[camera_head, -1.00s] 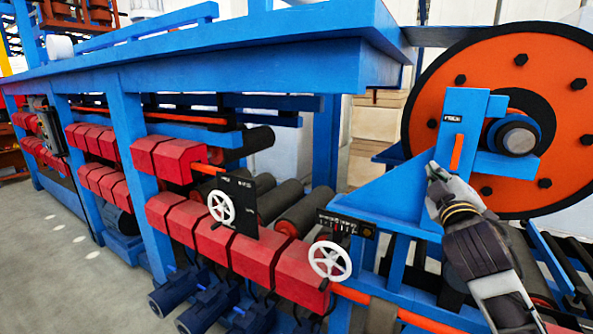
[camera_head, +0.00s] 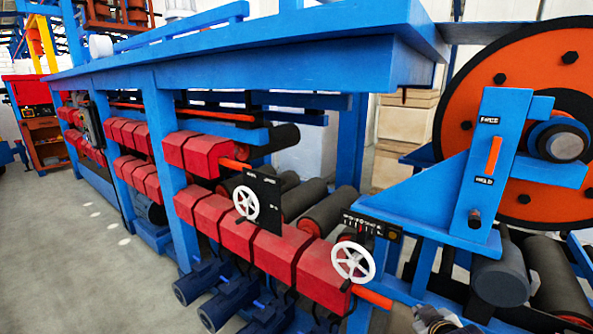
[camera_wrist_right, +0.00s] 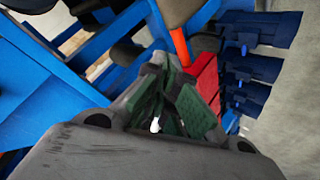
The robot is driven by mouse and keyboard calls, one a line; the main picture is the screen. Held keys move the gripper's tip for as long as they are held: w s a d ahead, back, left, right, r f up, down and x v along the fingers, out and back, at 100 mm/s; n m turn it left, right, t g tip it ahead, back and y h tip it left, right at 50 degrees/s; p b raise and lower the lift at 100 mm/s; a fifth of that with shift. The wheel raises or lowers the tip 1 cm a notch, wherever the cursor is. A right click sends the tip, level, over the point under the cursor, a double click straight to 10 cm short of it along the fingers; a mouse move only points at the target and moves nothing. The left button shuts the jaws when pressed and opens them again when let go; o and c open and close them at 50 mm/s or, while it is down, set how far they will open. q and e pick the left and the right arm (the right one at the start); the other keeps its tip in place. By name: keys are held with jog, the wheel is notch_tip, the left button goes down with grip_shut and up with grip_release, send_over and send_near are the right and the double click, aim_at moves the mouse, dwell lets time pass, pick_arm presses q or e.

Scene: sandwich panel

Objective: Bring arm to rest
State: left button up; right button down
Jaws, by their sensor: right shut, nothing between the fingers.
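My right gripper (camera_head: 432,318) shows only in part at the bottom edge of the head view, below the right white handwheel. In the right wrist view its dark green fingers (camera_wrist_right: 180,103) are together and hold nothing. The blue upright plate (camera_head: 491,155) stands to the upper right of the gripper, clear of it. It carries an orange strip between labels that read FREE and HELD, and a dark knob (camera_head: 474,218) below. My left gripper is in no view.
The blue machine frame (camera_head: 165,140) fills the middle, with red blocks (camera_head: 215,225), two white handwheels (camera_head: 353,262) and dark rollers (camera_head: 335,210). A large orange disc (camera_head: 520,90) stands at right. Open grey floor (camera_head: 80,270) lies at left.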

jog(key=s+a+f+m+g+y, duration=0.1)
jog(key=s+a+f+g, duration=0.25)
jog(key=s+f, duration=0.45)
jog(key=s+a+f+m+g+y, duration=0.1)
jog(key=s+a+f+g+y, duration=0.15)
jog(key=s+a+f, duration=0.45)
jog(key=s+d+f+g, duration=0.1)
jog(key=s+f, duration=0.1)
jog(key=f, duration=1.5)
jog(key=s+d+f+g, duration=0.1)
jog(key=s+f, duration=0.2)
jog(key=f, duration=1.4)
jog(key=s+d+f, duration=0.2)
jog(key=s+f, duration=0.7)
jog(key=s, duration=0.1)
jog(key=s+d+f+g, duration=0.1)
jog(key=s+d+f, duration=0.1)
jog(key=s+f, duration=0.8)
jog(key=shift+s+f+h, duration=0.15)
jog(key=shift+s+h, duration=0.3)
jog(key=shift+s, duration=0.25)
jog(key=shift+d, duration=0.1)
